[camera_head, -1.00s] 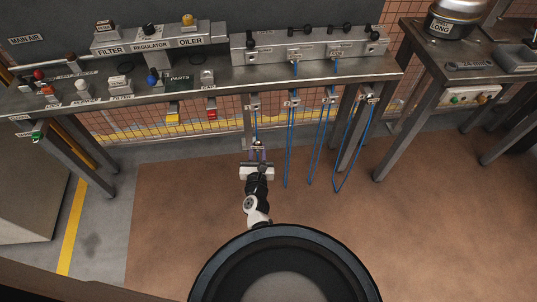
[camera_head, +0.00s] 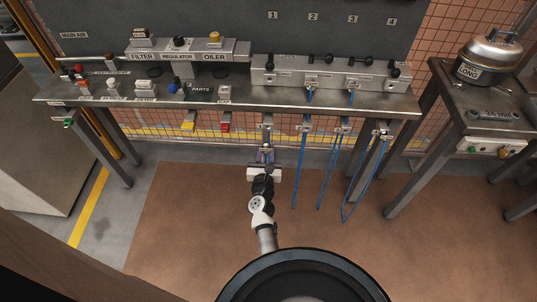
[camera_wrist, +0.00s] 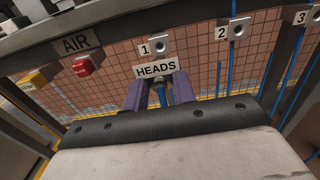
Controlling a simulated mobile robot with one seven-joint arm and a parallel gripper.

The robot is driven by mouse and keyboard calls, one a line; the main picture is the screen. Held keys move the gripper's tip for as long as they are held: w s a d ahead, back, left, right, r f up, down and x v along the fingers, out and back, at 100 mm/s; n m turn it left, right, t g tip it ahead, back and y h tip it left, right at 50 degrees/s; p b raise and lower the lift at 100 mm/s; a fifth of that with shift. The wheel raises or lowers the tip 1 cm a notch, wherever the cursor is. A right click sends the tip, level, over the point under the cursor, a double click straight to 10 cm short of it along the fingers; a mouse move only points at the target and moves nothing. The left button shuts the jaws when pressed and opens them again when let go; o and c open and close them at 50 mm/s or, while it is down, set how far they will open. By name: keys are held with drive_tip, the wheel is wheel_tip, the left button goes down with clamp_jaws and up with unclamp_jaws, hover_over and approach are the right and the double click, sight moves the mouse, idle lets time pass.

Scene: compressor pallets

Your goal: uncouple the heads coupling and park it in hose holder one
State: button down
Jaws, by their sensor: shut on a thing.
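My gripper (camera_head: 265,157) is just below hose holder one (camera_head: 267,127), under the bench's front edge. In the wrist view its purple fingers (camera_wrist: 160,90) are shut on the heads coupling (camera_wrist: 160,95). Little of the coupling shows between the fingers, with some blue beside it. The white HEADS label (camera_wrist: 155,69) is right above the fingers. The grey block of hose holder one (camera_wrist: 158,43), with its round hole and "1" plate, is above that label. I cannot tell whether the coupling touches the holder.
Holder two (camera_wrist: 238,28) and holder three (camera_wrist: 312,17) are to the right, with blue hoses hanging below. More hose loops (camera_head: 362,180) hang near the right bench leg. The floor mat (camera_head: 180,230) is clear.

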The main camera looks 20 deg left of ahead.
idle(0.3)
drive_tip(key=shift+b+x, duration=1)
drive_tip(key=shift+x, duration=1.9)
drive_tip(key=shift+b+x, duration=0.6)
drive_tip(key=shift+x, duration=0.75)
drive_tip(key=c, duration=1.1)
unclamp_jaws()
drive_tip(key=shift+o, duration=0.2)
drive_tip(key=shift+s, duration=0.1)
approach(266, 154)
drive_tip(key=x, duration=0.5)
drive_tip(key=shift+f, duration=0.2)
drive_tip(key=shift+a+r, duration=0.1)
